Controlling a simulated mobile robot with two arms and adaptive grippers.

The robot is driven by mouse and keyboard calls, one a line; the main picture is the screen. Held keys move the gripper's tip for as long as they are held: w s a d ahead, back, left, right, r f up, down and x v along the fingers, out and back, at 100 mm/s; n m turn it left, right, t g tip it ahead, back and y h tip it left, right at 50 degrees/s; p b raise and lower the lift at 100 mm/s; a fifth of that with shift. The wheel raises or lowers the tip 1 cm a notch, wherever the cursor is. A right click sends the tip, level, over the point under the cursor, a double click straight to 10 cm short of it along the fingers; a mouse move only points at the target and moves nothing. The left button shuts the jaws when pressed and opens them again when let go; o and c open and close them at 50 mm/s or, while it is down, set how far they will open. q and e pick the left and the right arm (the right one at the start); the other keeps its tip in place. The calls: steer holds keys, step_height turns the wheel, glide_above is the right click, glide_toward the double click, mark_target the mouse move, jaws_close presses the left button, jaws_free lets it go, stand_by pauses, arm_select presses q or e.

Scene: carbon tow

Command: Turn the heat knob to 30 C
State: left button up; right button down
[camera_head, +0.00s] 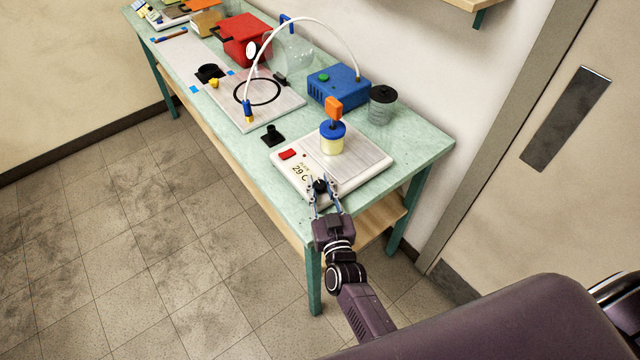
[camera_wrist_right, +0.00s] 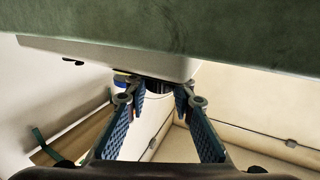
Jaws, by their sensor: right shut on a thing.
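The hot plate (camera_head: 375,168) is a white slab with a grey top at the near end of the green bench. Its front shows a red switch (camera_head: 288,154) and a readout (camera_head: 301,174) of "29 C". A black heat knob (camera_head: 319,186) sits at its near corner. My right gripper (camera_head: 322,193) is shut on the knob, a finger on either side. In the right wrist view the fingertips (camera_wrist_right: 160,92) flank the dark knob (camera_wrist_right: 159,87) under the white body of the plate. A jar with a blue lid and orange top (camera_head: 333,140) stands on the plate. My left gripper is not in view.
A clear jar with a black lid (camera_head: 382,105) and a blue pump box (camera_head: 338,86) stand behind the plate. A small black holder (camera_head: 272,136) lies left of it. A white hose arches over a board with a black ring (camera_head: 257,92). A wall is behind the bench.

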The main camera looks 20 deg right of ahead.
steer(key=shift+w+r, duration=0.1)
steer(key=shift+r, duration=0.1)
steer(key=c, duration=1.6)
jaws_free()
steer(key=shift+f, duration=0.1)
steer(key=shift+s+f, duration=0.1)
steer(key=shift+s, duration=0.4)
steer(key=s, duration=0.7)
steer(key=s+a, duration=0.1)
steer(key=s, duration=0.3)
